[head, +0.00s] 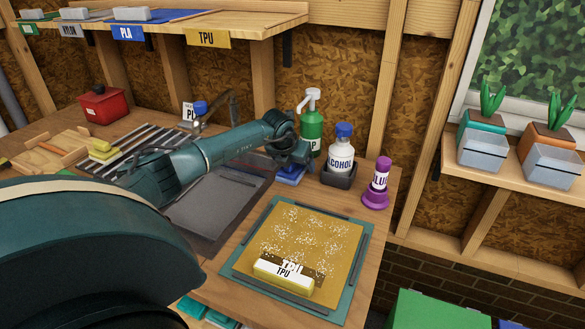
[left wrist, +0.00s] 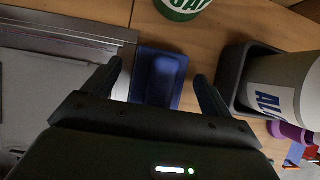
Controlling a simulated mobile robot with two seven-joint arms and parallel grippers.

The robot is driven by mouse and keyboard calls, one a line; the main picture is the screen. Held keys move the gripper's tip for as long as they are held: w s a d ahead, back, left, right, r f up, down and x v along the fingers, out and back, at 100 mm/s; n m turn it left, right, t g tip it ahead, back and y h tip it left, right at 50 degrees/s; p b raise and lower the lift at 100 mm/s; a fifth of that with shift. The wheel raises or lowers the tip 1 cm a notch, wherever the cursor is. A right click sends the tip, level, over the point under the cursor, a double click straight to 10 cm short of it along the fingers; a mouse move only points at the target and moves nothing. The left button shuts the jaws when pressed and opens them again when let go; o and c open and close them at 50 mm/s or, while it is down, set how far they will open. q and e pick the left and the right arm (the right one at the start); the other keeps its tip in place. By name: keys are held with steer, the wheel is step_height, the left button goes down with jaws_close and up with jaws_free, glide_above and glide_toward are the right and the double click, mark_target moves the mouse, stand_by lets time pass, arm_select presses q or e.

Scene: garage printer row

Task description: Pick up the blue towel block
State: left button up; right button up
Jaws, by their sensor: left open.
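The blue towel block (head: 290,177) sits on the wooden bench below my left gripper (head: 295,160), partly hidden by it in the head view. In the left wrist view the blue block (left wrist: 160,78) lies between the two dark fingers of my left gripper (left wrist: 158,75), which are spread apart with a gap on each side. The left gripper is open and holds nothing. How far the fingertips are above the block is hard to tell. My right gripper is not in view.
A green bottle (head: 312,130) stands just behind the block. The alcohol bottle (head: 341,152) in its dark holder (head: 338,178) stands close to its right, beside a purple glue bottle (head: 379,177). A yellow TPU plate (head: 310,235) lies in front; a grey printer bed (head: 210,205) is at left.

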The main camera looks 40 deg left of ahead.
arm_select(q)
steer(key=shift+c, duration=0.3)
steer(key=c, duration=1)
steer(key=shift+r, duration=0.15)
step_height(320, 180, up, 10)
steer(key=shift+f+b, duration=0.1)
steer(key=shift+b, duration=0.55)
steer(key=o, duration=0.3)
steer(key=shift+c, duration=1.2)
